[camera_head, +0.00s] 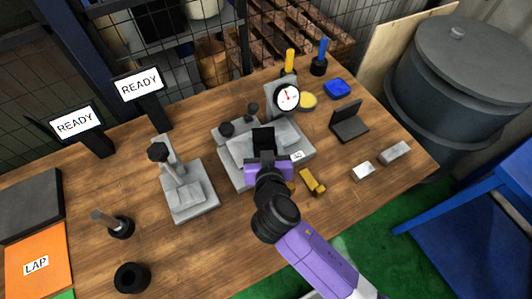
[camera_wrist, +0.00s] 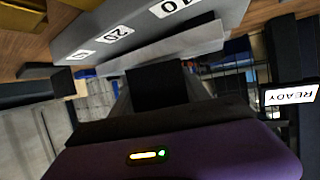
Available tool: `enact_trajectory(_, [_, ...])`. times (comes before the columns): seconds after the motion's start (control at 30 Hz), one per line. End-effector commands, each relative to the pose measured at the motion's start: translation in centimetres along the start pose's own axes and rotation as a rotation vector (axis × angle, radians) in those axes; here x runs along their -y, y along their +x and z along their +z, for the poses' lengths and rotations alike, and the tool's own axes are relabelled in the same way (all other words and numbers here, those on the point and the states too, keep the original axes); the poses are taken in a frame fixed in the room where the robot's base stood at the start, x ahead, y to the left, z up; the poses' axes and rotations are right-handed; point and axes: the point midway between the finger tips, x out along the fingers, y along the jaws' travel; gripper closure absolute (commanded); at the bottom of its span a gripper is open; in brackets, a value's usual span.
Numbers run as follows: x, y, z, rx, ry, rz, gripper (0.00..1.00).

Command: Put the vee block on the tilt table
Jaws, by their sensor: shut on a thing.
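The tilt table (camera_head: 232,172) is a grey metal fixture near the middle of the bench in the head view. Its number-labelled grey side (camera_wrist: 85,40) also shows in the wrist view, upside down. My gripper (camera_head: 263,140) is over the tilt table, its black fingers pointing toward the table's grey top. In the wrist view, the gripper (camera_wrist: 156,84) is close to the table's pale grey plate. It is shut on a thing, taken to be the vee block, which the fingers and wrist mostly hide. I cannot tell whether the block touches the table.
A dial gauge (camera_head: 287,97) stands close behind the tilt table. A grey stand (camera_head: 190,194) is to its left. Brass pieces (camera_head: 312,181), a white block (camera_head: 363,170), a grey block (camera_head: 396,152) and a dark angled piece (camera_head: 348,122) lie to the right. The front-left bench has free room.

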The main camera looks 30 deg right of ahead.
Motion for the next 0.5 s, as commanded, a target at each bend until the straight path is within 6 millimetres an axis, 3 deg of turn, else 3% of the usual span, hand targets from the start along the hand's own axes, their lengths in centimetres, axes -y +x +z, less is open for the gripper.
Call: enact_trajectory(0.5, [0.1, 3.9, -2.1, -0.007, 0.000, -0.001, 1.00])
